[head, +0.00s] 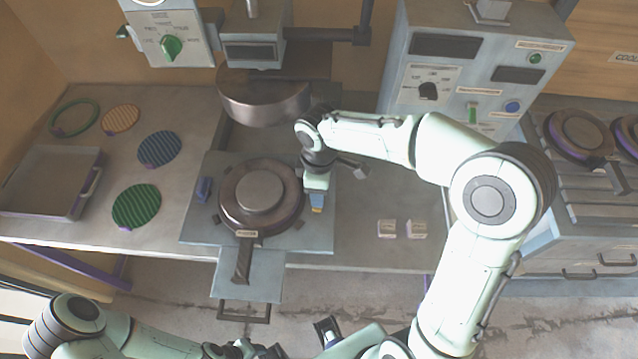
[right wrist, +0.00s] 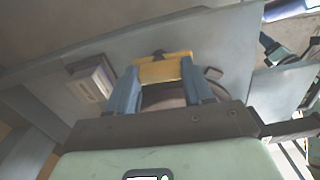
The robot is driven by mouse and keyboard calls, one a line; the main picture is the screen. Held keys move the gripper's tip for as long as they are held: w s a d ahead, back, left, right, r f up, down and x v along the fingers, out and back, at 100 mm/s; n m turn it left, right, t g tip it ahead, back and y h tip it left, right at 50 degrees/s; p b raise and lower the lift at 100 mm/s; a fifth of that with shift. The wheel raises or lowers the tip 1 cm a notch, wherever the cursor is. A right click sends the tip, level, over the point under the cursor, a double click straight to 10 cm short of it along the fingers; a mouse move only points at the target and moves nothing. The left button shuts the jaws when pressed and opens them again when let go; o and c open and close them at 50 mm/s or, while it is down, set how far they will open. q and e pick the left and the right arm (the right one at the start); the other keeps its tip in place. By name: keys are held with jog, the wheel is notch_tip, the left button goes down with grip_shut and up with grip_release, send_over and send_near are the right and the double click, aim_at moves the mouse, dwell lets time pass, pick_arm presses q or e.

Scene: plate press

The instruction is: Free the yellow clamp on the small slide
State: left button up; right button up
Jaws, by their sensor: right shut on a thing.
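The yellow clamp (head: 317,209) is at the right edge of the grey slide plate (head: 215,240), beside the round brown mould (head: 228,190). In the right wrist view the yellow clamp (right wrist: 165,67) lies between the two blue fingertips. My right gripper (head: 317,198) is shut on it from above; the fingers hide part of it. I cannot tell whether the clamp still touches the plate.
The press head (head: 265,98) hangs behind the mould. A handle (head: 243,262) points to the front. Green (head: 136,206), blue (head: 160,149) and orange (head: 120,118) discs lie on the left, near a tray (head: 45,180). A control box (head: 440,75) stands behind.

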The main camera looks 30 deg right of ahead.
pick_arm(q)
jog(key=shift+w+r, duration=0.1)
jog(key=shift+r, duration=0.15)
pick_arm(e)
jog(key=shift+r+n, duration=0.1)
jog(key=shift+n, duration=0.5)
jog(key=o, duration=0.8)
jog(key=shift+c, duration=0.2)
pick_arm(q)
jog(key=shift+w+r+p, duration=0.35)
jog(key=shift+r+p, duration=0.2)
jog(key=shift+r, duration=0.05)
jog(key=shift+w+r+p, duration=0.3)
jog(key=shift+r+p, duration=0.25)
pick_arm(e)
notch_tip(320, 180, up, 13)
jog(key=shift+r, duration=0.2)
